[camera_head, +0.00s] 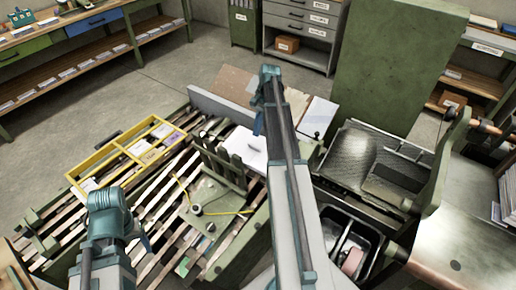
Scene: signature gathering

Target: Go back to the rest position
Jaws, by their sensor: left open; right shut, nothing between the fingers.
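My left arm comes in at the bottom left, its teal wrist bent over the slatted wooden table (172,240). My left gripper (146,242) is mostly hidden by its own wrist; it is open and nothing shows in it. My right arm stretches up the middle of the picture, far out over the bench. My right gripper (258,124) hangs at its far end, beside a white paper stack (243,146). It is shut and holds nothing; its fingertips are partly hidden by the arm.
A yellow divided tray (100,157) with paper bundles lies at the left on the slats. A green upright fixture (222,165) stands between my arms. A metal machine (345,155), a black bin (349,240) and a tall green panel (391,65) are at the right. Floor shows behind.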

